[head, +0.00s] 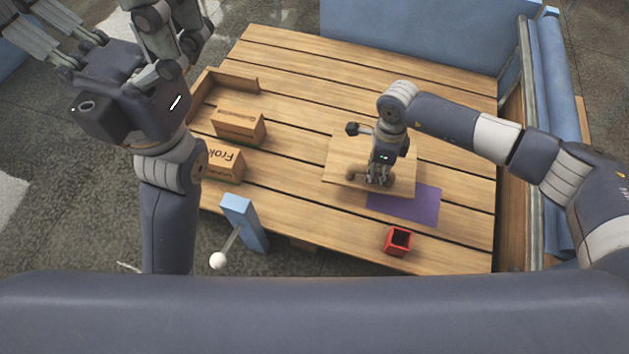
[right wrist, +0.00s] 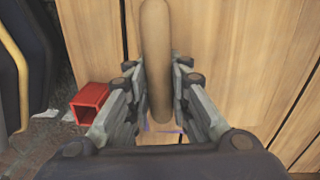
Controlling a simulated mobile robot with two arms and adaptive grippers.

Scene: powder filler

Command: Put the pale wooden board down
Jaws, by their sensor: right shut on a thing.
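The pale wooden board (head: 341,166) lies level over the slatted table in the head view, under my right gripper (head: 379,179). It overlaps the upper left part of a purple sheet (head: 408,206). Whether it touches the table is hard to tell. In the right wrist view, my right gripper (right wrist: 158,90) is shut on a rounded tan bar (right wrist: 156,50), which appears to be the board's handle. My left gripper (head: 50,35) is at the upper left of the head view, away from the board. Its fingertips are cut off by the frame edge.
A red open box (head: 398,241) stands in front of the purple sheet. Two cardboard boxes (head: 239,126) (head: 225,163) and a wooden corner rail (head: 232,82) are on the table's left. A blue block (head: 245,222) with a white-knobbed lever stands at the front left edge. The table's back is clear.

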